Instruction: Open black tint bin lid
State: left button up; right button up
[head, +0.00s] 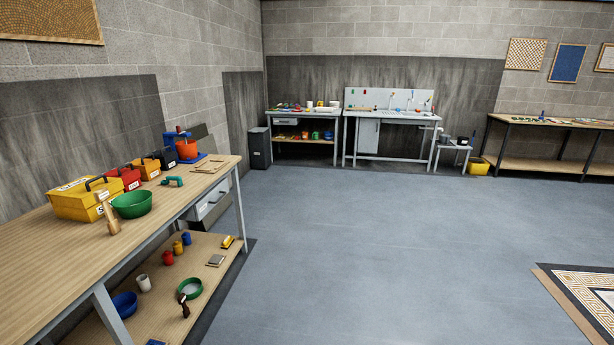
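A row of labelled bins with handles stands on the wooden workbench at the left: a yellow bin (82,202), a red bin (127,180), an orange bin (149,170) and a small black bin (166,161). The black bin is at the far end of the row, just left of a blue stand with an orange bucket. Its lid looks shut, but it is small here and partly hidden by the orange bin. Neither of my grippers is in view.
A green bowl (132,205) sits near the workbench (50,262) edge, with the blue stand (186,159) beyond. Pots and bowls fill the lower shelf (215,246). A dark floor bin (258,148) stands by the back wall. The middle floor is clear.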

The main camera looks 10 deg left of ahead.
aim_at(165, 156)
jog(key=i, duration=0.8)
jog(key=i+u, duration=0.15)
jog(key=i, duration=0.25)
jog(key=i+l+u, duration=0.15)
jog(key=i, duration=0.25)
jog(key=i+l+u, duration=0.35)
jog(key=i, duration=0.15)
jog(key=i+l+u, duration=0.75)
jog(key=i+l, duration=0.15)
